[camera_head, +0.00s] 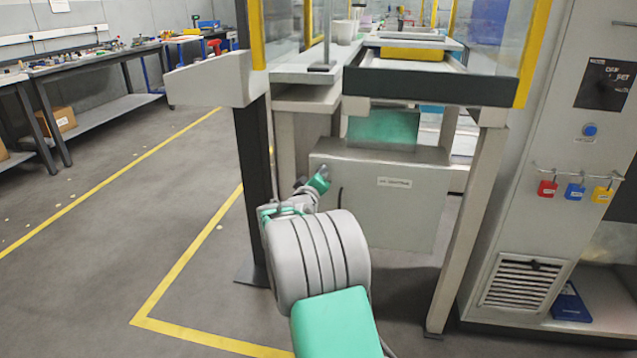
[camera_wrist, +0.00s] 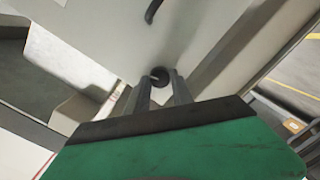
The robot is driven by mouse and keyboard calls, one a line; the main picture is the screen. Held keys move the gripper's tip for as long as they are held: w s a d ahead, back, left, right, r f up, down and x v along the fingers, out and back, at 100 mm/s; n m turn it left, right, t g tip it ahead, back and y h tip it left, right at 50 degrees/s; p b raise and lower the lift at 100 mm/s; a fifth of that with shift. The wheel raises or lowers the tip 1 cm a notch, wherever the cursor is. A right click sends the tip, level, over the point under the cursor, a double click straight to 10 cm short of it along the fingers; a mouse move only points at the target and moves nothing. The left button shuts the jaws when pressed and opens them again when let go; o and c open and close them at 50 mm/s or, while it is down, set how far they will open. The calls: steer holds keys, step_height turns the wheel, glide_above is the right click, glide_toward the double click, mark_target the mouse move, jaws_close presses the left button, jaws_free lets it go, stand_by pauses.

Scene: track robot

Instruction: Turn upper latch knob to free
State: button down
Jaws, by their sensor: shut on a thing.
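The upper latch knob (camera_wrist: 160,74) is a small dark round knob on the pale grey door of the cabinet (camera_head: 400,212). In the wrist view my gripper (camera_wrist: 162,82) has its two grey fingers on either side of the knob, shut on it. A pale mark shows on the knob's left part; its turn angle is hard to read. In the head view my green gripper (camera_head: 321,178) is at the cabinet's upper left corner and the knob is hidden. A dark curved handle (camera_head: 340,198) is just below; it also shows in the wrist view (camera_wrist: 153,11).
The cabinet stands under a framed workstation, between a dark post (camera_head: 257,190) and a pale slanted leg (camera_head: 462,225). A panel with red, blue and yellow tags (camera_head: 574,192) stands at right. Open floor with yellow lines (camera_head: 180,275) lies at left.

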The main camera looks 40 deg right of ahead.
steer(key=shift+s+f+m+b, duration=0.1)
steer(key=shift+m+b, duration=0.75)
steer(key=shift+m, duration=0.55)
steer(key=c, duration=1.1)
jaws_free()
steer(key=p+v, duration=0.2)
steer(key=v, duration=0.5)
steer(key=shift+s+a, duration=0.25)
steer(key=shift+s, duration=0.05)
